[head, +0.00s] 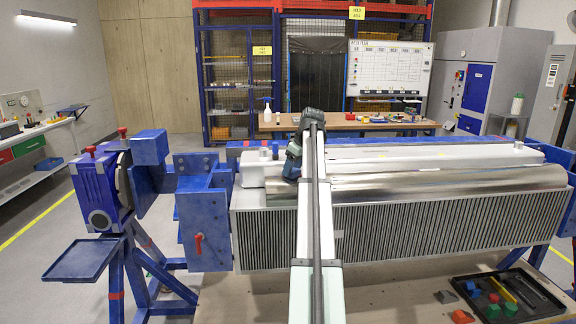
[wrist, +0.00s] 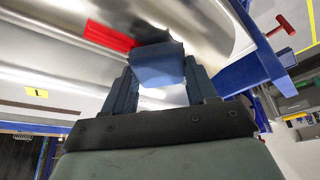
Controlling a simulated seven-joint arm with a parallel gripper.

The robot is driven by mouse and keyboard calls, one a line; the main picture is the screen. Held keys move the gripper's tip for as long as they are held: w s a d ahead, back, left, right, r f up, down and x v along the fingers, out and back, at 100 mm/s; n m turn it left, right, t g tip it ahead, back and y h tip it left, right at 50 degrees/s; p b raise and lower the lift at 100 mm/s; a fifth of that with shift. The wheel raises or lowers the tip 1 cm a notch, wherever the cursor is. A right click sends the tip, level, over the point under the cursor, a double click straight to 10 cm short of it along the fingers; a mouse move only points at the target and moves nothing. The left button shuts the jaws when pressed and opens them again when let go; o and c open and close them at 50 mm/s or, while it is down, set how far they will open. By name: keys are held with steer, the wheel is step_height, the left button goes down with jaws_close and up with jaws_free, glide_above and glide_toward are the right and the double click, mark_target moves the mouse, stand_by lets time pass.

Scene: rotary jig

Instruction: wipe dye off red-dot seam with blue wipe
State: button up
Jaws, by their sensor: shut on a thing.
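My gripper (wrist: 160,75) is shut on a blue wipe (wrist: 158,66), held between both fingers in the wrist view. The wipe is at the shiny metal surface (wrist: 215,25); I cannot tell whether it touches. A bright red patch (wrist: 108,37), which looks like dye, lies just left of the wipe and reaches its edge. In the head view my arm reaches over the long workpiece with its silver curved top (head: 430,185), and the wipe cannot be made out there. I see no red dot marking a seam.
A black tray (head: 508,295) with coloured blocks lies at the front right. A yellow "L" label (wrist: 37,93) and a red handle (wrist: 282,25) show in the wrist view.

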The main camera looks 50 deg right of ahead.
steer(key=shift+s+d, duration=2.8)
steer(key=shift+w+a, duration=3.4)
steer(key=shift+a, duration=0.05)
steer(key=shift+s+d, duration=3.5)
steer(key=shift+d, duration=0.05)
step_height(320, 180, up, 8)
steer(key=shift+w+a, duration=0.1)
